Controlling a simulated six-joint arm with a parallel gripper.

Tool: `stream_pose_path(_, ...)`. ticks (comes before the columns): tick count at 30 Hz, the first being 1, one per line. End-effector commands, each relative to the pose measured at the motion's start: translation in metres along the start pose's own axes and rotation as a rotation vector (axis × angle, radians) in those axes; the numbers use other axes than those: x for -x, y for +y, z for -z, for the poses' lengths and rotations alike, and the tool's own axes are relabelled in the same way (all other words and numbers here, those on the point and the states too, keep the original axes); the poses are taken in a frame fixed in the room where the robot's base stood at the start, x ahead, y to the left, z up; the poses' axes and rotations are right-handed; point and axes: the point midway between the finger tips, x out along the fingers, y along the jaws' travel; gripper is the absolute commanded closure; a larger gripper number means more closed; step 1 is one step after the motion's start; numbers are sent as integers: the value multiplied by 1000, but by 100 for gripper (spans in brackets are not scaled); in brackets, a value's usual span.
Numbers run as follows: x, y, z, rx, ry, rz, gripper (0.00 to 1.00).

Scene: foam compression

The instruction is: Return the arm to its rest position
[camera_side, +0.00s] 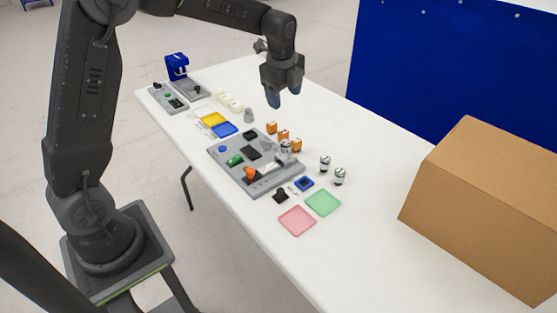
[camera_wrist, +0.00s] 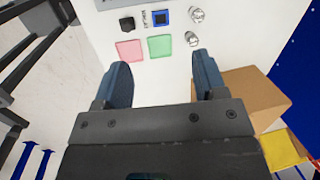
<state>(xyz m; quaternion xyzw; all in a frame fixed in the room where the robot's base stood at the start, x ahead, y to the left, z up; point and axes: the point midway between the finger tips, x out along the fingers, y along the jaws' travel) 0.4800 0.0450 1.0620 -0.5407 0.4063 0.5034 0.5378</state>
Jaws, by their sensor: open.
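My gripper (camera_side: 284,98) hangs in the air above the white table (camera_side: 262,235), over its far side, in the side view. Its fingers point down. In the wrist view my gripper (camera_wrist: 162,82) shows two dark blue fingers spread wide apart with nothing between them. The grey board (camera_side: 230,178) with several small parts on it lies on the table, below and to the left of the gripper. The pink tray (camera_side: 297,221) and green tray (camera_side: 323,202) lie flat at the near end of the parts; the pink tray (camera_wrist: 130,50) also shows beyond the fingers.
A large cardboard box (camera_side: 480,200) stands at the right. A blue panel (camera_side: 450,75) rises behind the table. Several orange-and-white blocks (camera_side: 283,134) and two silver cylinders (camera_side: 325,163) stand beside the board. A blue device (camera_side: 177,66) stands at the far left end.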

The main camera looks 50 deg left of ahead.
Motion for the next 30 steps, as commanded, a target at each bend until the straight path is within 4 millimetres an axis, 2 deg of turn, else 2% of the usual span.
stream_pose_path(1, 22, 15, 6, 84, 6, 25, 35)
stream_pose_path(6, 73, 68, 23, 409, 47, 91, 35)
stream_pose_path(12, 111, 140, 39, 789, 127, 147, 35)
stream_pose_path(16, 121, 188, 47, 1032, 195, 167, 35)
stream_pose_path(21, 120, 239, 54, 1297, 280, 172, 35)
stream_pose_path(25, 116, 261, 57, 1422, 324, 165, 35)
stream_pose_path(30, 113, 270, 58, 1481, 342, 159, 35)
